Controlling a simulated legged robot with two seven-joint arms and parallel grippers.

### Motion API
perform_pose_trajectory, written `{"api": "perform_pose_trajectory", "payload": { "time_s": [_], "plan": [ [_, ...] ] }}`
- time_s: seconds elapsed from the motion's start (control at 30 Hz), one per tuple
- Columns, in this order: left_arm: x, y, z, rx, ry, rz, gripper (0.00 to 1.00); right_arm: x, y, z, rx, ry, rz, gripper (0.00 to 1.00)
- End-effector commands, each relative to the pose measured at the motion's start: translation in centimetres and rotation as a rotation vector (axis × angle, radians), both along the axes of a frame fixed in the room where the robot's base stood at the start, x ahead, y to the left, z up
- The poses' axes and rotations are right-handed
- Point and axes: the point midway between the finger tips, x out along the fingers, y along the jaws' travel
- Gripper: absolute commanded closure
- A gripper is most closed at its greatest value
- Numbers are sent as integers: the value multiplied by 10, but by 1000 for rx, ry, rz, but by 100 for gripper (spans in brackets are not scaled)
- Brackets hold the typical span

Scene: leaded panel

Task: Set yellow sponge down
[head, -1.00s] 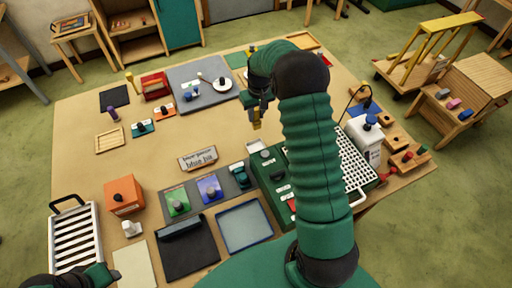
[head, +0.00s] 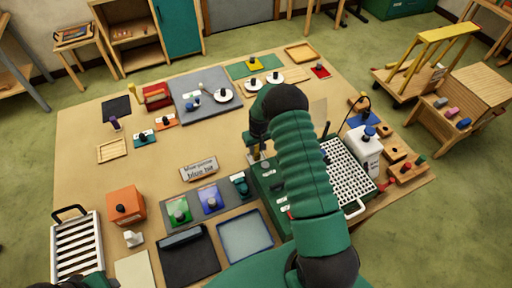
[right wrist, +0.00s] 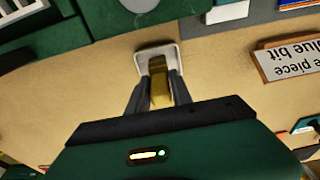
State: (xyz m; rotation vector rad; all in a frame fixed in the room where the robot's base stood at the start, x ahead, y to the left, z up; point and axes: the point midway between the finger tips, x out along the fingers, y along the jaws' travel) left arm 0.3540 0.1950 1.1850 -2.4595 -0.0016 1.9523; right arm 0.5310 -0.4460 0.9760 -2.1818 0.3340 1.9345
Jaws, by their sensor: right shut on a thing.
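The yellow sponge (right wrist: 158,82) is a small yellow-brown block between the fingers of my right gripper (right wrist: 157,92) in the right wrist view. The gripper is shut on it. The sponge's far end overlaps a small white-rimmed dish (right wrist: 143,58) on the tan table; I cannot tell whether it touches the dish. In the head view my right gripper (head: 257,154) is low beside the back left edge of the green case (head: 271,203), mostly hidden by my arm. My left arm shows only at the bottom left corner of the head view; its fingers are not clear.
The green case, with a white perforated plate (head: 352,172), stands close right of the gripper. A "blue bit" sign (head: 199,169) stands to the left. Coloured pads with knobs lie in front. A grey mat (head: 205,90) lies behind. The table's middle left is clear.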

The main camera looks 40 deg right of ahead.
Motion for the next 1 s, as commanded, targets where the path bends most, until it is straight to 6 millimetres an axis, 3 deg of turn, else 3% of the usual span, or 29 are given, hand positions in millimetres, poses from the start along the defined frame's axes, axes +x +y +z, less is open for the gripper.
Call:
{"api": "perform_pose_trajectory", "payload": {
  "time_s": [0.13, 0.17, 0.3, 0.7, 1.0],
  "plan": [
    [0, 0, -4, 0, 0, 0, 57, 0, 0, -4, 0, 0, 0, 100],
    [0, 0, -3, 0, 0, 0, 57, 0, 0, -3, 0, 0, 0, 71],
    [0, 0, -2, 0, 0, 0, 57, 0, 0, -2, 0, 1, 0, 53],
    [0, 0, -3, 0, 0, 0, 57, 0, 0, 6, -1, -2, 0, 52],
    [0, 0, -25, 0, 0, 0, 57, -8, 2, 77, -3, -4, 0, 52]
  ]
}}
